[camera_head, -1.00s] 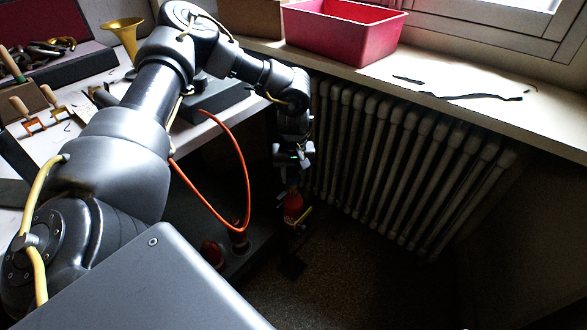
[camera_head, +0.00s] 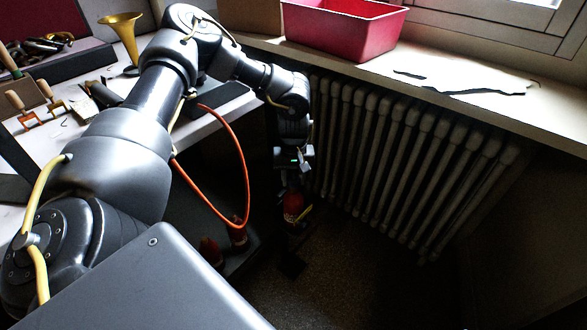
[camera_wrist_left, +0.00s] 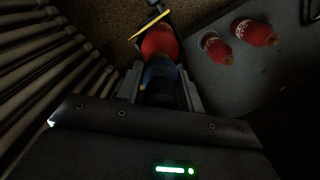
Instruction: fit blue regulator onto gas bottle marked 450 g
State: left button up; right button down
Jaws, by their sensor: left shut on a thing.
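My left gripper (camera_wrist_left: 162,92) points down beside the radiator and is shut on the blue regulator (camera_wrist_left: 159,75); it also shows in the head view (camera_head: 294,172). The regulator is in line with the top of a red gas bottle (camera_wrist_left: 158,43), which also shows in the head view (camera_head: 293,207). They look touching or very close; I cannot tell whether the regulator is seated. No marking is readable on this bottle. Two other red bottles with pale lettering, a smaller one (camera_wrist_left: 216,49) and a larger one (camera_wrist_left: 254,32), stand on a dark surface. My right gripper is out of view.
A yellow bar (camera_wrist_left: 150,25) lies across the far side of the red bottle. A radiator (camera_head: 400,160) stands close by the gripper. An orange hose (camera_head: 245,175) hangs from the bench edge. A red bin (camera_head: 345,32) sits on the sill. The floor at right is dark.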

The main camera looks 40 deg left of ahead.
pick_arm(q)
jog(key=shift+f, duration=0.25)
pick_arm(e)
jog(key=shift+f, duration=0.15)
pick_arm(q)
jog(key=o, duration=1)
jog(key=shift+c, duration=0.2)
jog(key=shift+r, duration=0.3)
notch_tip(320, 180, up, 9)
jog(key=shift+r+p, duration=0.2)
jog(key=shift+p, duration=0.9)
jog(key=shift+r, duration=0.45)
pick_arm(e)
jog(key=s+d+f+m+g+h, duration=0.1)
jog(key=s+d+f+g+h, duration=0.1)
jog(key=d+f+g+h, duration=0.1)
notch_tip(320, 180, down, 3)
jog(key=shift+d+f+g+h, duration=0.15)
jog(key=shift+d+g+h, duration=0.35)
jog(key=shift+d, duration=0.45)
